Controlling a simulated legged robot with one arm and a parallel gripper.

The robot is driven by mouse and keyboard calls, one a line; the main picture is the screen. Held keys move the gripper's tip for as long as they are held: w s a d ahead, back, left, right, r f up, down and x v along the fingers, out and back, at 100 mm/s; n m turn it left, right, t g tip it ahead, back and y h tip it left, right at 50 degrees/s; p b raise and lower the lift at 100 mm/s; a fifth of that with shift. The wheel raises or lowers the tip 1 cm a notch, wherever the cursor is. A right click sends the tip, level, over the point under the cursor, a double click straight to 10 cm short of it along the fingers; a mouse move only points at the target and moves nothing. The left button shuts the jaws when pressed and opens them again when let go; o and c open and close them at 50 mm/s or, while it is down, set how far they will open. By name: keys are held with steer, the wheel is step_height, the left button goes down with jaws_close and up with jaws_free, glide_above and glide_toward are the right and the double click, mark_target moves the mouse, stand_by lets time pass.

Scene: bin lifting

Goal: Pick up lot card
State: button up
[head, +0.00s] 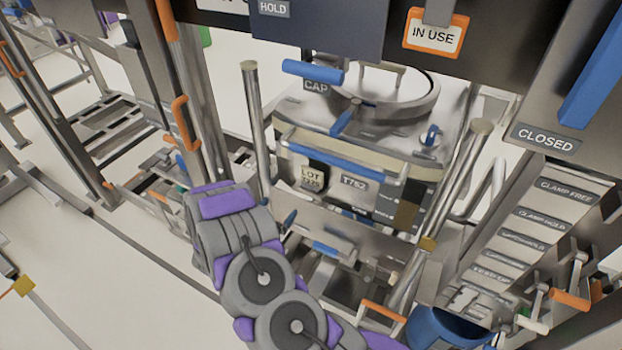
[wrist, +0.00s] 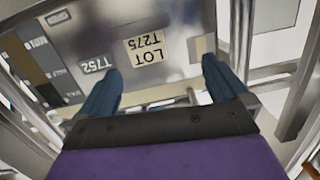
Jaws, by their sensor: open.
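The lot card is a small cream label reading "LOT T275" (head: 311,179) on the front face of the metal bin (head: 357,203). In the wrist view, the lot card (wrist: 144,49) appears upside down, between and beyond my fingertips. My gripper (wrist: 159,78) is open, with its two blue fingers spread wide and nothing between them. The fingers look apart from the card, but the gap in depth is hard to judge. In the head view my purple and grey arm is left of the bin and the fingers cannot be made out.
Metal posts (head: 256,130) flank the bin. A panel of labelled levers (head: 535,215) stands at right, above a blue round container (head: 445,328).

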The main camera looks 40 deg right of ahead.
steer(key=s+d+h, duration=0.1)
steer(key=s+d, duration=0.1)
glide_toward(310, 178)
steer(key=shift+h, duration=0.3)
steer(key=x, duration=0.5)
steer(key=shift+f+b, duration=0.15)
steer(key=shift+b, duration=0.25)
steer(key=shift+b+x, duration=0.45)
steer(key=shift+x, duration=2.55)
steer(key=shift+f, duration=0.15)
steer(key=c, duration=0.7)
